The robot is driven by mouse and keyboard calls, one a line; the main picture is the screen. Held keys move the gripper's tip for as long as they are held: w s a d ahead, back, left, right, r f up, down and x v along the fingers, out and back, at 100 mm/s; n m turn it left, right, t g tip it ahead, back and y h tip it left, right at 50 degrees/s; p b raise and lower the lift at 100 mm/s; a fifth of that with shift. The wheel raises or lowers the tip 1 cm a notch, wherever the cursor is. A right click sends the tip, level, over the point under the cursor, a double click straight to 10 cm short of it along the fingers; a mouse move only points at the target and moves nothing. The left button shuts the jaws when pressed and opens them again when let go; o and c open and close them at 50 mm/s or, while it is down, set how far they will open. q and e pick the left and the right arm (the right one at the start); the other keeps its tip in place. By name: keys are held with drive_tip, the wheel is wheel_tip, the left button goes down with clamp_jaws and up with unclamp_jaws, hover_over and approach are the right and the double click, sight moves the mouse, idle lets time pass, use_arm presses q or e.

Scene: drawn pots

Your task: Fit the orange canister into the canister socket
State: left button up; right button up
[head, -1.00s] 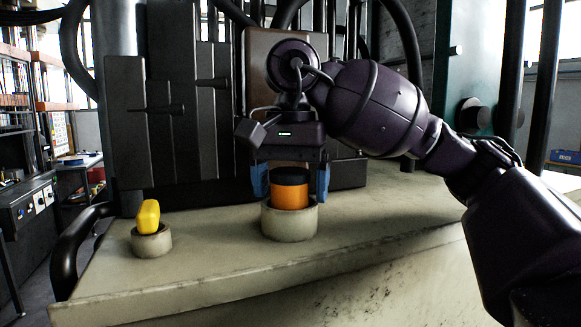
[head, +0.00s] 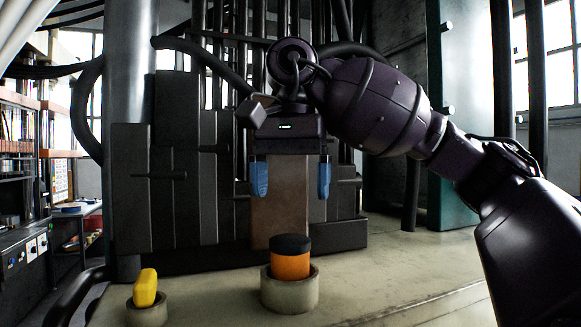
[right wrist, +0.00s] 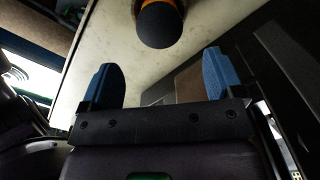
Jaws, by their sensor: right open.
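The orange canister (head: 290,262) with a black top stands upright in the round grey canister socket (head: 290,293) on the bench. Its lower part is hidden by the socket wall. My right gripper (head: 290,190) is open and empty, its two blue fingers well above the canister and apart from it. In the right wrist view the canister's black top (right wrist: 160,25) shows beyond the open fingers (right wrist: 163,80). My left gripper is not in view.
A yellow piece (head: 145,287) stands in a smaller round socket (head: 146,314) to the left. Dark upright panels (head: 190,190) and pipes rise behind the bench. The bench top (head: 400,270) to the right is clear.

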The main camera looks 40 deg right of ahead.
drive_tip(key=shift+r, duration=1.05)
